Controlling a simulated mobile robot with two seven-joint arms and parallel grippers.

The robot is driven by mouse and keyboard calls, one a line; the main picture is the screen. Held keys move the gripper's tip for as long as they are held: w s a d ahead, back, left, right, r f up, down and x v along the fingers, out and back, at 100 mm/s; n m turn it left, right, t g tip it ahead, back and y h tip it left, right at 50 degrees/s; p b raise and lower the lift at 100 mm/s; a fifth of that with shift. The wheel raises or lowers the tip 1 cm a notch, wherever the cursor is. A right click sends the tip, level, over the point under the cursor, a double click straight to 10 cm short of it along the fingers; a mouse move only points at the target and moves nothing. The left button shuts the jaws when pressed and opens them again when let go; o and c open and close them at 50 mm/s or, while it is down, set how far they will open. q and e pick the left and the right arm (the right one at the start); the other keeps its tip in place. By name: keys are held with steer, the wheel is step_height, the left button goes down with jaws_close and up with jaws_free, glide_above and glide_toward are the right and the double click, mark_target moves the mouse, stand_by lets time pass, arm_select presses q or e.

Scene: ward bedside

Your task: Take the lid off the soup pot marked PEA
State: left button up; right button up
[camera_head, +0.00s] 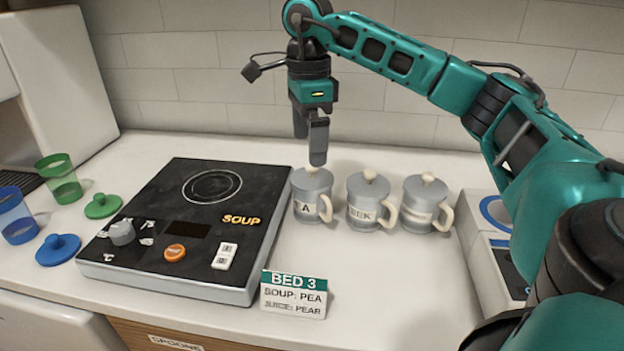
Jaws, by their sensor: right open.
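Three grey metal soup pots with cream handles stand in a row right of the cooker. The leftmost pot (305,207) has a label of which I read only a final "A", which fits PEA. Its grey lid (314,182) is on, with the pale knob partly hidden behind a fingertip. My right gripper (309,148) is open, pointing down just above this lid; I cannot tell whether it touches the knob. The middle pot (364,211) shows "EEK" and the right pot (417,211) has an unreadable label; both have lids on. My left gripper is not in view.
A black cooker marked SOUP (212,187) fills the left centre. A BED 3 card (294,294) reads soup pea, juice pear. Green (64,187) and blue (13,219) cups with loose lids stand left. A white box (487,262) is right.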

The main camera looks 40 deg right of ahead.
mark_target(312, 173)
steer(key=f, duration=0.6)
steer(key=shift+d+f, duration=0.25)
steer(key=c, duration=0.8)
